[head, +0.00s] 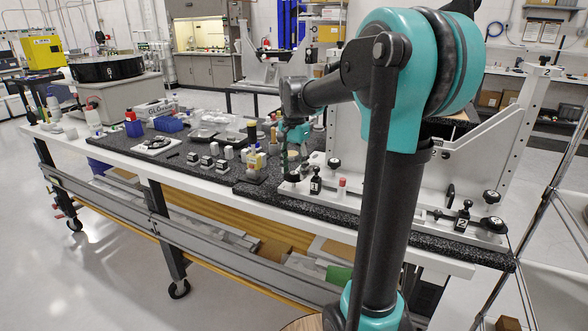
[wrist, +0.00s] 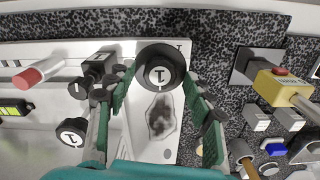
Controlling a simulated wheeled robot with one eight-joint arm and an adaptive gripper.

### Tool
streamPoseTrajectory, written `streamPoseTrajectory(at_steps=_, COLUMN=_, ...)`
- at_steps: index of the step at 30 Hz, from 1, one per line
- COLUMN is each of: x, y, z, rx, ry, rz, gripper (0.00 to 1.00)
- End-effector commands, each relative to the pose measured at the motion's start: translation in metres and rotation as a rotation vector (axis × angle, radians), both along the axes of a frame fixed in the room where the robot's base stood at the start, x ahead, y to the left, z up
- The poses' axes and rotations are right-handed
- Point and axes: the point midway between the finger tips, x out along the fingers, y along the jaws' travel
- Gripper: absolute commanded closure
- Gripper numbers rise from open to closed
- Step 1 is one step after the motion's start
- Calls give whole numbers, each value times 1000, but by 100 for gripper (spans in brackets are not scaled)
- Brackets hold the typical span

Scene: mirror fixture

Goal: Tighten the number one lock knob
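In the wrist view a round black knob with a white "1" (wrist: 160,68) sits on the end of the pale fixture plate (wrist: 142,125), between my fingertips. My gripper (wrist: 158,76) is open, one finger on each side of the knob. Narrow gaps seem to show, but contact is hard to judge.
A black clamp (wrist: 99,66) and a red-tipped cylinder (wrist: 38,72) stand left of the fingers. A yellow-and-red item (wrist: 280,86) and several small blocks lie to the right. In the head view, a black clamp marked "2" (head: 462,216) stands at the fixture's right end.

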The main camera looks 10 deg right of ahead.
Motion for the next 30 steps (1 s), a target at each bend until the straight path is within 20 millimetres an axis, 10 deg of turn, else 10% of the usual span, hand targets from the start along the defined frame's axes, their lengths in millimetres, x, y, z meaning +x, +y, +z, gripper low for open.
streamPoseTrajectory(at_steps=11, x=0, y=0, z=6, rx=1, ry=1, rz=0, gripper=46)
streamPoseTrajectory(at_steps=30, x=0, y=0, z=112, rx=0, ry=0, rz=0, gripper=46)
